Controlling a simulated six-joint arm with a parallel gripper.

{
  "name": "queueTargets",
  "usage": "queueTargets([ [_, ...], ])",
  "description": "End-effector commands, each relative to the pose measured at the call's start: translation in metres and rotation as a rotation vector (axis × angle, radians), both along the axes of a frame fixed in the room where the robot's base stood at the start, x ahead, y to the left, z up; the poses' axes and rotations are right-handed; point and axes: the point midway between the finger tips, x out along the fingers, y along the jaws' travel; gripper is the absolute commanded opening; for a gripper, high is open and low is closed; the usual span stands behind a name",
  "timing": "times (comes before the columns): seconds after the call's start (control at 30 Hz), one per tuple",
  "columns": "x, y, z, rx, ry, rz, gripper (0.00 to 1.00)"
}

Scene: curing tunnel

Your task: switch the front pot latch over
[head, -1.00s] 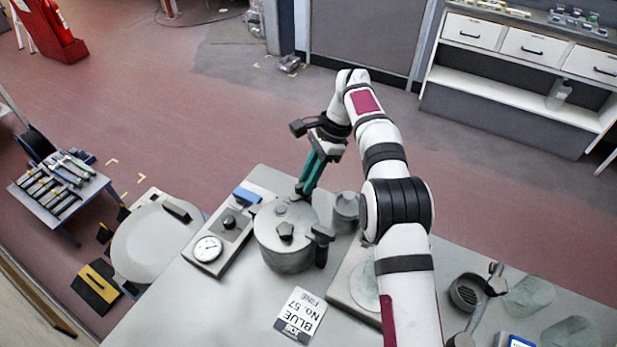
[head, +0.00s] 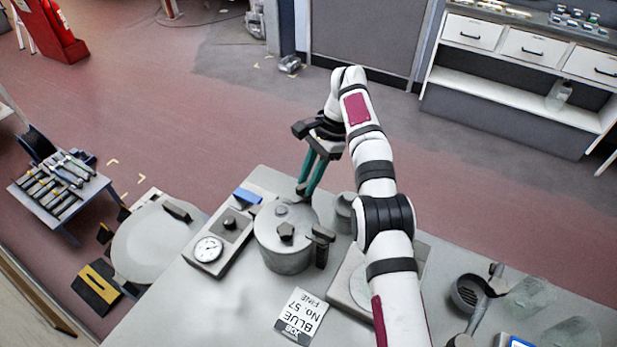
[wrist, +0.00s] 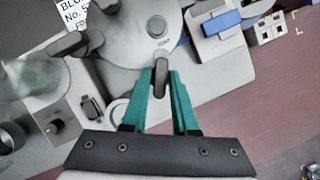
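The grey pot (head: 284,250) stands on the bench in the head view; its pale lid (wrist: 130,30) shows in the wrist view. My gripper (head: 302,192) reaches down to the pot's far edge. In the wrist view, the two green fingers (wrist: 161,88) lie close along both sides of a dark latch (wrist: 160,76) at the rim and appear shut on it. The latch's lower end lies between the fingers. A second dark latch (head: 321,237) sits on the right side of the pot in the head view, and it also shows in the wrist view (wrist: 70,44).
A gauge box (head: 222,240) stands left of the pot, with a blue block (head: 246,196) beyond it. A small grey canister (head: 344,212) stands close on the right. A printed card (head: 300,316) lies on the bench, which is clear at front left.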

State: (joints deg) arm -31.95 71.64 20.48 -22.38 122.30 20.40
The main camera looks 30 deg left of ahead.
Motion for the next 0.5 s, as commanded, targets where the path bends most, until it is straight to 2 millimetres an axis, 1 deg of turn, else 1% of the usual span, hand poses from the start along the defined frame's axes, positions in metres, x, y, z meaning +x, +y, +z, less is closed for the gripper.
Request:
queueTargets([
  [0.03,0.0,0.0001,0.0,0.0,0.0,0.0,0.38],
  [0.1,0.0001,0.0002,0.0001,0.001,0.0,0.0,0.5],
  [0.5,0.0003,0.0004,0.0005,0.001,-0.002,0.0,0.5],
])
